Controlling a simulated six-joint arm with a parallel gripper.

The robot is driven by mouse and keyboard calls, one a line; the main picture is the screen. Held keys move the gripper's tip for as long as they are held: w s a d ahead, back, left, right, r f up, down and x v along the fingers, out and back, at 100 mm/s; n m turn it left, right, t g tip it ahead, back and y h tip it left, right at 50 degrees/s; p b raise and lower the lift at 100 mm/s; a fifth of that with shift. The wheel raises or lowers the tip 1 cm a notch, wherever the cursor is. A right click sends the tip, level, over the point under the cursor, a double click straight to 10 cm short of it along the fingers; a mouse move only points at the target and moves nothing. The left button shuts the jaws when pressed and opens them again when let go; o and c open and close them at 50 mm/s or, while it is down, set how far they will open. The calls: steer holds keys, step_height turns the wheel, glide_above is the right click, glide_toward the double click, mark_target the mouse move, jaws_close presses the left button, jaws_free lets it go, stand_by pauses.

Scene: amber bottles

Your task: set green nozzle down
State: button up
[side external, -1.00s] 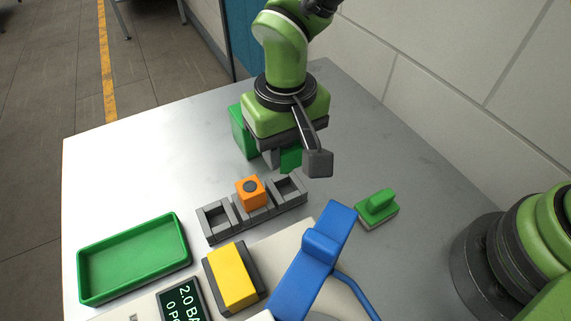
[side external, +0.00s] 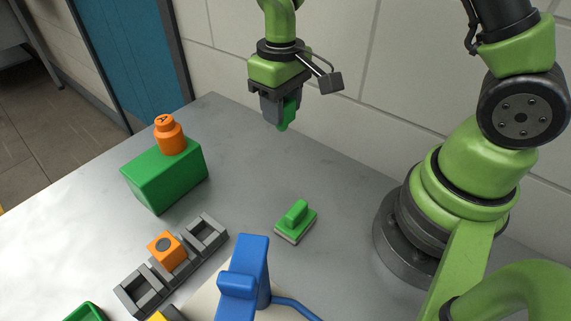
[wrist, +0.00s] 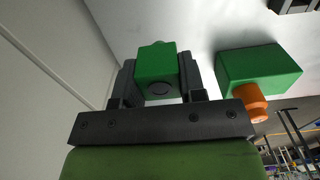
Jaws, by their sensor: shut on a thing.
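The green nozzle (side external: 287,114) is a blocky green piece with a narrower tip pointing down. My gripper (side external: 277,112) is shut on it and holds it in the air above the far part of the table, near the wall. In the wrist view the green nozzle (wrist: 156,66) sits between the two dark fingers, with a dark round end facing the camera. A grey rack (side external: 184,273) with three slots stands on the table. An orange block (side external: 165,248) with a dark round top sits in its middle slot, and the outer slots look empty.
A green box (side external: 165,178) with an orange knobbed piece (side external: 169,136) on top stands left of my gripper. A green handled block (side external: 296,222) and a blue stand (side external: 245,275) are nearer. A green tray (side external: 88,313) is partly cut off. The table below my gripper is clear.

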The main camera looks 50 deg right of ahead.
mark_target(286, 128)
steer(key=f, duration=0.3)
steer(key=d+f, duration=0.1)
steer(key=f, duration=0.1)
steer(key=shift+s+f, duration=0.15)
steer(key=shift+s, duration=0.05)
steer(key=shift+a+f, duration=0.1)
steer(key=shift+f, duration=2.25)
steer(key=shift+f, duration=0.1)
steer(key=o, duration=0.9)
